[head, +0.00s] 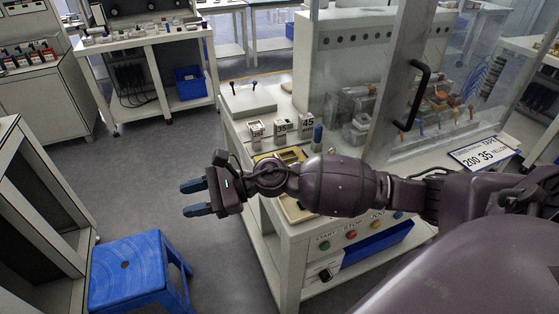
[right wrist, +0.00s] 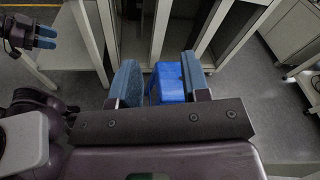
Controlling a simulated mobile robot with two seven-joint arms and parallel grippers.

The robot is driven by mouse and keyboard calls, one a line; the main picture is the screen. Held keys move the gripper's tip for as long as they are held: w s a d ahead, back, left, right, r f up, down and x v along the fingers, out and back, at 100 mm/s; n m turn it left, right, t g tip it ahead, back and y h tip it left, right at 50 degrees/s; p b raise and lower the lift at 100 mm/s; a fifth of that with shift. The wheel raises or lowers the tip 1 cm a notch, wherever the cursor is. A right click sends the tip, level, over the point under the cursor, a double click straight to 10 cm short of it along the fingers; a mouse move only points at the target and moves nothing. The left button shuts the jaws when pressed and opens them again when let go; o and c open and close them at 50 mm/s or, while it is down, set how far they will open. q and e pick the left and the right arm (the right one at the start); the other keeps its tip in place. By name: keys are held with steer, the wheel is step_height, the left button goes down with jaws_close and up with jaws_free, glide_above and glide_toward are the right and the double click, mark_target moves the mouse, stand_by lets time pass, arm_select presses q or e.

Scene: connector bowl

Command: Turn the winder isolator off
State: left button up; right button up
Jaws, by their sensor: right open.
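A small dark switch on a pale plate (head: 326,274), which looks like the winder isolator, is low on the front of the white machine. Its setting is too small to read. My right gripper (head: 195,198) is open and empty, pointing left, in front of the machine and well to the left of the switch. In the right wrist view its two blue fingers (right wrist: 159,82) stand apart with nothing between them. The switch does not show there. My left gripper (right wrist: 44,38) shows small at the top left of that view; its jaws are unclear.
Green, red and yellow buttons (head: 351,235) sit on the machine's front above a blue bin (head: 378,246). A clear guard with a black handle (head: 412,95) stands above. A blue stool (head: 127,268) is at lower left. The floor (head: 160,180) between is clear.

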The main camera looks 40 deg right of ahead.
steer(key=w+d+r+n+g+h, duration=0.1)
steer(key=w+d+n+g+h, duration=0.25)
steer(key=d+n+h, duration=0.7)
steer(key=w+d+r+n+g+h, duration=0.1)
steer(key=w+d+n+g+h, duration=0.3)
steer(key=d, duration=1.2)
steer(key=shift+n+t+h, duration=0.45)
steer(key=shift+n+t, duration=0.1)
steer(key=shift+t, duration=0.1)
steer(key=f, duration=1)
steer(key=shift+s+d, duration=0.15)
steer(key=shift+d, duration=0.05)
steer(key=shift+f+b, duration=0.3)
steer(key=shift+f, duration=0.2)
jaws_close()
